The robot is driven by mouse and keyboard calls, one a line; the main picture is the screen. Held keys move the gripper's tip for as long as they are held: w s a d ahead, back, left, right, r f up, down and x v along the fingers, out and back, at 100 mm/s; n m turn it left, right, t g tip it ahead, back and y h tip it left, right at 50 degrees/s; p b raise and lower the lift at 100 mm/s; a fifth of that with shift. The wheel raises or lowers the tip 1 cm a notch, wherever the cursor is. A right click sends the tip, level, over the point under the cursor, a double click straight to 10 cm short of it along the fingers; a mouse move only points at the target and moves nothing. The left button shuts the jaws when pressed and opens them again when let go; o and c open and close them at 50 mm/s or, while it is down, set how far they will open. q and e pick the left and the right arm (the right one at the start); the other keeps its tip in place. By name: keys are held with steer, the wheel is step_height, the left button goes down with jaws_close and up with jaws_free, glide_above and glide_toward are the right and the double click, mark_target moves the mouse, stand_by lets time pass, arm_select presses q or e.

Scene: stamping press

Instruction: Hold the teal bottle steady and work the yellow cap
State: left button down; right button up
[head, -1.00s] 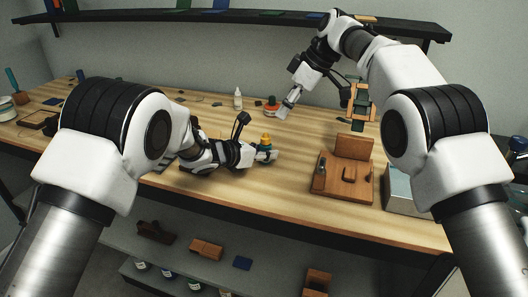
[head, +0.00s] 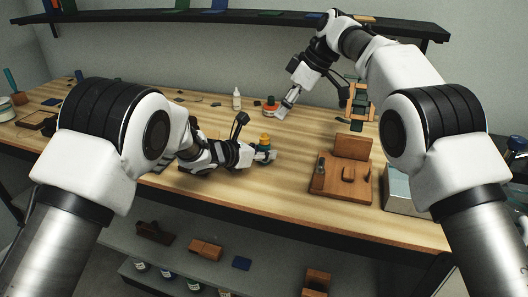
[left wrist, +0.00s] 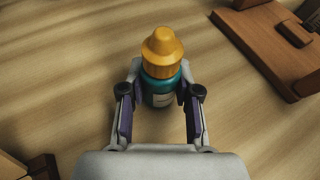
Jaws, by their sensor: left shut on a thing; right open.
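The teal bottle (left wrist: 160,93) stands upright on the wooden bench, with a white label on its side. The yellow cap (left wrist: 162,52) sits on top of it, a cone over a ribbed ring. In the head view the cap (head: 265,139) shows just above my left gripper (head: 266,154). In the left wrist view my left gripper (left wrist: 160,90) is shut on the bottle, one finger at each side below the cap. My right gripper (head: 281,114) is open and empty, above the back of the bench, apart from the bottle and cap.
A white dropper bottle (head: 237,99) and a red-based item (head: 270,108) stand behind. A wooden fixture (head: 341,188) and a metal box (head: 400,190) are to the right. The bench's front edge is close. Bench between bottle and fixture is clear.

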steer(key=shift+f+b, duration=0.35)
steer(key=shift+b, duration=0.05)
stand_by(0.4)
steer(key=shift+o, duration=0.4)
